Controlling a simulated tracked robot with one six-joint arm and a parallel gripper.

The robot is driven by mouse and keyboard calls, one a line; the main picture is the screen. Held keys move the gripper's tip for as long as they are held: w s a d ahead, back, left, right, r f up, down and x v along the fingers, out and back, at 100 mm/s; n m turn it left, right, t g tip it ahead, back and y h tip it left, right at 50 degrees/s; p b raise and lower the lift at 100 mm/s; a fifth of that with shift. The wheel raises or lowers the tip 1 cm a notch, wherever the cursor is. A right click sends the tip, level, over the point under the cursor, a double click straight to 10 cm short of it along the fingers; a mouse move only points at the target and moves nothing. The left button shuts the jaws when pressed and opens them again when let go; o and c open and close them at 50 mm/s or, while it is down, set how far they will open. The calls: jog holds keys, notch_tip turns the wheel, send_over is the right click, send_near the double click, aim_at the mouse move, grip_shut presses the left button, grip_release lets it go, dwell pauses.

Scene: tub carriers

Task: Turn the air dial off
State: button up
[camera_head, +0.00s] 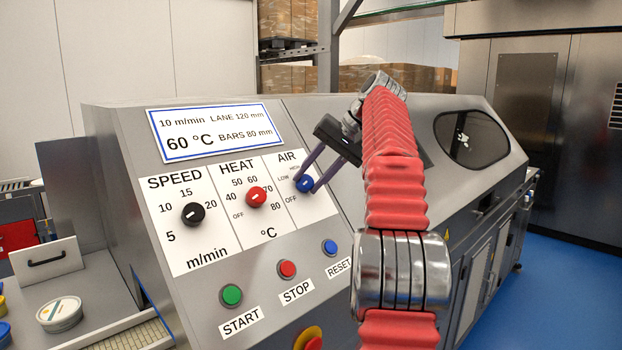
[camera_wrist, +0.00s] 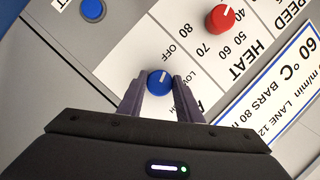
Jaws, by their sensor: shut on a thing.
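The air dial (camera_head: 305,184) is a small blue knob with a white pointer, on the white AIR panel of the sloped steel console. My gripper (camera_head: 309,182) reaches down to it from the upper right, with one dark finger on each side. In the wrist view the dial (camera_wrist: 159,82) sits between the fingertips of my gripper (camera_wrist: 160,86), which are shut on it. There its white pointer slants up and slightly right, roughly towards the OFF label (camera_wrist: 172,50); the exact setting is hard to tell. LOW is partly hidden by a finger.
The red heat dial (camera_head: 256,197) and black speed dial (camera_head: 193,214) are to the left. Below are green start (camera_head: 231,295), red stop (camera_head: 287,269) and blue reset (camera_head: 330,247) buttons. A display panel (camera_head: 217,133) is above. My red-sleeved arm covers the console's middle.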

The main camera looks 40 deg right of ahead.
aim_at(308, 180)
jog(key=shift+a+f, duration=0.1)
jog(key=shift+f, duration=0.05)
jog(key=o, duration=1)
jog(key=shift+o, duration=0.2)
jog(key=shift+r, duration=0.2)
jog(key=shift+v, duration=1.7)
jog(key=shift+s+d+r, duration=0.25)
jog(key=shift+s+r, duration=0.15)
jog(key=shift+r, duration=0.05)
jog(key=s+d, duration=0.5)
jog(key=s, duration=0.5)
jog(key=shift+s+d, duration=0.25)
jog(key=shift+s, duration=0.15)
